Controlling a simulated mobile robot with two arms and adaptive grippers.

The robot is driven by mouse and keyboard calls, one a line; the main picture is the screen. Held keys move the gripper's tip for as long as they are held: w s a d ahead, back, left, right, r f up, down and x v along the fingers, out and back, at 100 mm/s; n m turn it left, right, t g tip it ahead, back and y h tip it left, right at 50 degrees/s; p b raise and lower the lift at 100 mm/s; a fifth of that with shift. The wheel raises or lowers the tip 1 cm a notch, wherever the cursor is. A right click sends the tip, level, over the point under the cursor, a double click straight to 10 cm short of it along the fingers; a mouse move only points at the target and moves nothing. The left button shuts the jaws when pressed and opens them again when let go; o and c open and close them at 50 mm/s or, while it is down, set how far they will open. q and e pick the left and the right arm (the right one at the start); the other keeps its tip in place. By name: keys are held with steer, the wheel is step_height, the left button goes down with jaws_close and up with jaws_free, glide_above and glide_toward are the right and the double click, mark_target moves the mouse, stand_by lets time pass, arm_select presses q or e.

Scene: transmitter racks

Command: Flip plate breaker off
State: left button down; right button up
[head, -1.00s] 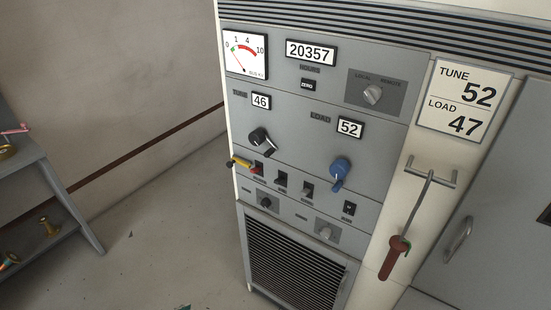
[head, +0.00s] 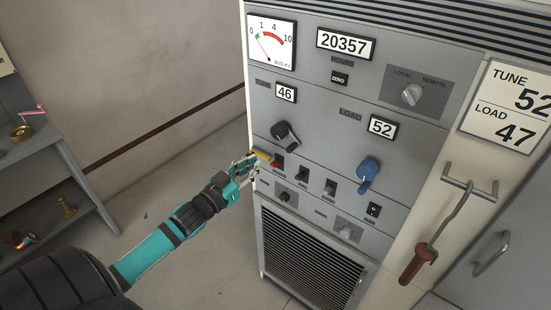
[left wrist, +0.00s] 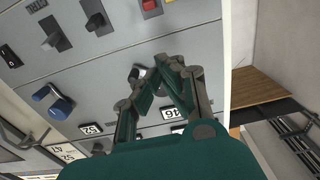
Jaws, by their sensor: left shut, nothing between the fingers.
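A row of breaker switches is low on the grey transmitter panel. It holds a red switch (head: 277,162) at the left, then a black switch (head: 302,174), a grey-topped switch (head: 329,188) and a black rocker (head: 373,210) at the right. Their labels are too small to read, so I cannot tell which is the plate breaker. My left gripper (head: 247,166) is at the panel's left edge, left of the red switch, shut and empty. In the left wrist view, the shut gripper (left wrist: 165,66) appears in front of the panel, with the red switch (left wrist: 150,7) at the top. My right gripper is not in view.
A yellow piece (head: 262,155) is beside my left gripper. A black knob (head: 285,134) and a blue knob (head: 367,173) are above the switches. A red-handled hook (head: 418,264) hangs at the right. A shelf (head: 62,165) stands at the left.

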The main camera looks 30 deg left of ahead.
mark_target(281, 148)
arm_select(q)
steer(key=shift+w, duration=0.15)
steer(key=w+p, duration=0.1)
steer(key=w, duration=0.2)
steer(key=w+p, duration=0.1)
steer(key=w, duration=0.2)
steer(key=w+p, duration=0.1)
steer(key=w, duration=0.3)
steer(key=shift+d+r, duration=0.25)
steer(key=shift+d, duration=0.1)
steer(key=f, duration=0.1)
steer(key=s+f, duration=0.1)
steer(key=f, duration=0.1)
steer(key=shift+s+f+p, duration=0.3)
steer(key=shift+f+p, duration=0.05)
steer(key=shift+f, duration=0.3)
